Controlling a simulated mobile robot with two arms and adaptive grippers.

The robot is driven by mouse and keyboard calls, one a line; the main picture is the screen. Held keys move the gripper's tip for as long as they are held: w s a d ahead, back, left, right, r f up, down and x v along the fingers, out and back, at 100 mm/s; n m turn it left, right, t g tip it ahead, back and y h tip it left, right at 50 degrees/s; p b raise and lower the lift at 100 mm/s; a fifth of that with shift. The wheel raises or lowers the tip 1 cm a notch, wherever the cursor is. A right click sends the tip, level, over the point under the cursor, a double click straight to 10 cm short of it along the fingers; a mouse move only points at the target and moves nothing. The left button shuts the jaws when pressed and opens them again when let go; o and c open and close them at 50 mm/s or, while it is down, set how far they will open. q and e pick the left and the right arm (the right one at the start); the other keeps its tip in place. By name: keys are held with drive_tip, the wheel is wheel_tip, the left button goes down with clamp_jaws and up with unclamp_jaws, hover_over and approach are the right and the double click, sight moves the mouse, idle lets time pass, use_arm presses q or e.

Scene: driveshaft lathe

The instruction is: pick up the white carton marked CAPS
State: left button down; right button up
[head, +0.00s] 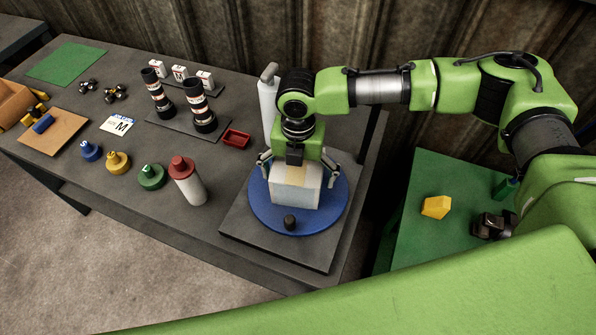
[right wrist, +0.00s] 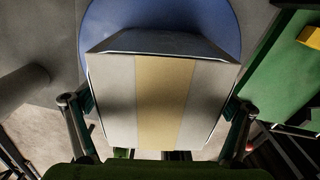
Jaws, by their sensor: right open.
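The white carton (head: 296,188) stands on a round blue turntable (head: 262,212) at the right end of the grey table. In the right wrist view the carton (right wrist: 110,100) fills the middle, with a tan tape strip across its top. No CAPS lettering is readable on the faces I see. My right gripper (head: 298,168) is directly above the carton, pointing down. Its open fingers are on the left and right sides of the carton; whether they touch it I cannot tell. My left gripper is not in view.
A white bottle (head: 268,105) stands close behind the turntable, and a dark knob (head: 290,222) is at its front. A red-capped bottle (head: 187,182), a red tray (head: 236,138) and two dark cylinders (head: 200,108) are to the left. A green table (head: 420,185) with a yellow block (head: 436,207) is right.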

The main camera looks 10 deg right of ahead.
drive_tip(key=shift+f, duration=0.15)
drive_tip(key=c, duration=1.6)
